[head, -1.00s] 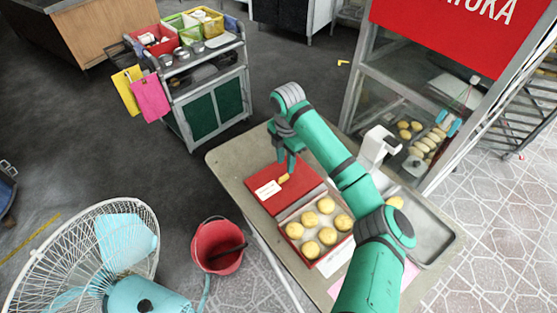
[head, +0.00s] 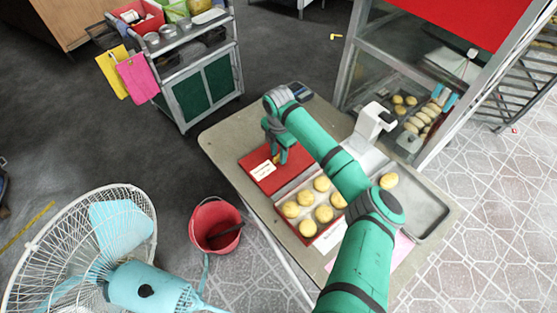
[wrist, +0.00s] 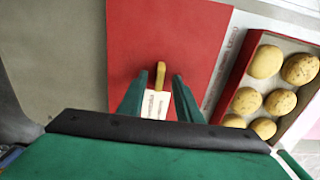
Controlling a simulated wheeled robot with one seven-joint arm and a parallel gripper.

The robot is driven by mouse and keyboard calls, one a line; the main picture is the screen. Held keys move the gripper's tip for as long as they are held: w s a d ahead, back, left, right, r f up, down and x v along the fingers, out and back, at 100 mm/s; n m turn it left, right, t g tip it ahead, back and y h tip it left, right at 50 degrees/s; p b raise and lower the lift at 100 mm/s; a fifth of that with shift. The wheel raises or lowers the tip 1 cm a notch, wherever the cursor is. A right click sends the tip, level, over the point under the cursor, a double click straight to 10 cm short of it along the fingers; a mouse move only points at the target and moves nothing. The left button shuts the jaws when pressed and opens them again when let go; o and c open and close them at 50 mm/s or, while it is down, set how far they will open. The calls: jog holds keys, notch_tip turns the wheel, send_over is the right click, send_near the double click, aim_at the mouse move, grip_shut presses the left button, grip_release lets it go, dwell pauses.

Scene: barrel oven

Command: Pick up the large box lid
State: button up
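The large box lid (head: 284,180) is a flat red panel with a white label and a small yellow handle. It lies on the table beside the open red box of round buns (head: 312,206). My gripper (head: 278,159) points down over the lid at its handle. In the wrist view, the red lid (wrist: 205,45) fills the middle, and the yellow handle (wrist: 160,72) stands between the two green fingers of my gripper (wrist: 158,82). The fingers are apart, with a gap on each side of the handle. Whether the fingertips touch the lid is unclear.
The table (head: 222,133) has bare space left of the lid. A metal tray (head: 425,210) with a bun lies at the right, near a white device (head: 372,125). A red bucket (head: 215,228) and a fan (head: 100,240) stand on the floor in front.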

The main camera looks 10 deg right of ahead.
jog(key=shift+f, duration=0.45)
grip_shut()
jog(key=shift+r, duration=0.15)
